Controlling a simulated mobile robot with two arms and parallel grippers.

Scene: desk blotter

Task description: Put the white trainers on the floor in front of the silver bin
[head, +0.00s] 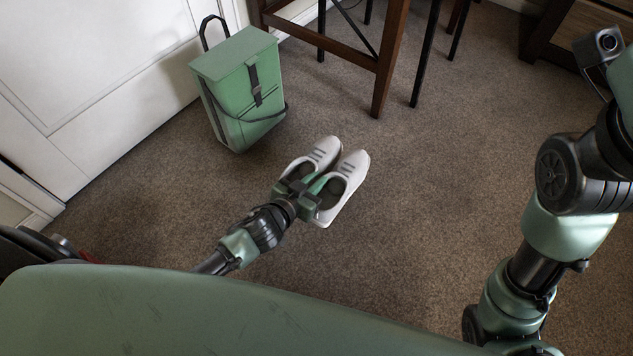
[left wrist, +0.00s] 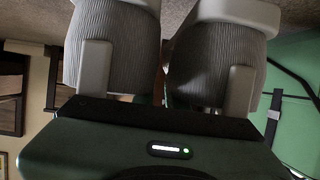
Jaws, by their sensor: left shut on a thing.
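The white trainers (head: 346,181) are a side-by-side pair with grey straps and dark insides, toes pointing away from me. My left gripper (head: 300,190) is shut on the pair at the heel end. In the left wrist view the pale fingers press the outer sides of the ribbed grey trainer heels (left wrist: 115,50). I cannot tell whether the soles touch the carpet. No silver bin is in view; a green lidded bin (head: 236,90) with a dark handle and strap stands behind and left of the trainers. My right arm is at the right, its gripper out of view.
A white door (head: 90,70) is at the left and a wooden cabinet (head: 575,40) at the back right. The carpet (head: 430,200) right of the trainers is clear.

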